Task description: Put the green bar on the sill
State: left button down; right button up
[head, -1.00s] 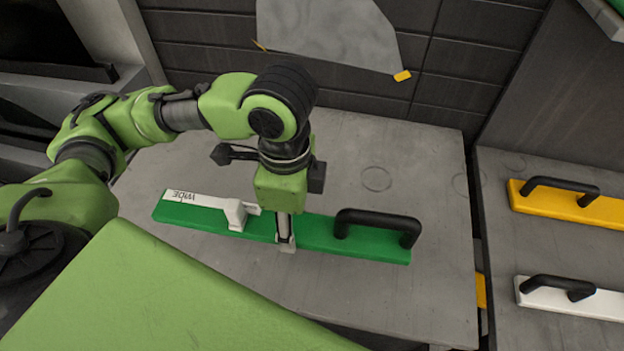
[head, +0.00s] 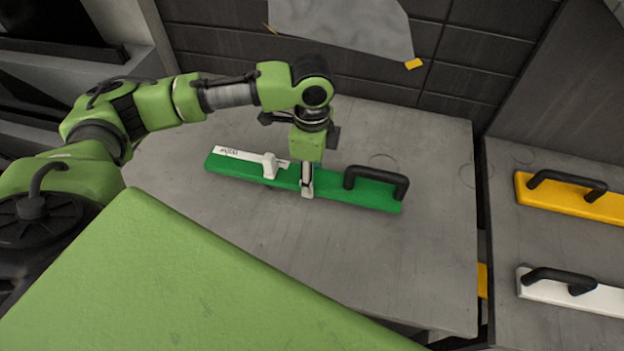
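The green bar (head: 332,193) is long and flat, with a black handle (head: 376,180) at its right part and a white strip (head: 240,157) marked with lettering at its left part. It lies level over the grey slab (head: 400,270), which may be the sill, and looks low at its surface; whether it touches is hard to tell. My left gripper (head: 307,190) points down from above and is shut on the bar near its middle, beside the handle. The fingertips partly hide the bar's edge. My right gripper is out of view.
A yellow bar (head: 570,203) and a white bar (head: 600,297), both with black handles, lie on a separate grey surface at the right, beyond a gap. A dark panelled wall (head: 340,72) with a grey sheet (head: 345,25) stands behind. The slab in front of the green bar is clear.

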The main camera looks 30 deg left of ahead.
pick_arm(q)
jog(key=shift+w+a+f, duration=0.1)
jog(key=shift+w+f, duration=0.2)
jog(key=shift+f+p, duration=0.45)
jog(key=shift+f, duration=1.05)
jog(key=c, duration=1.5)
grip_release()
jog(key=shift+s+f, duration=0.1)
jog(key=shift+f, duration=0.05)
jog(key=o, duration=0.4)
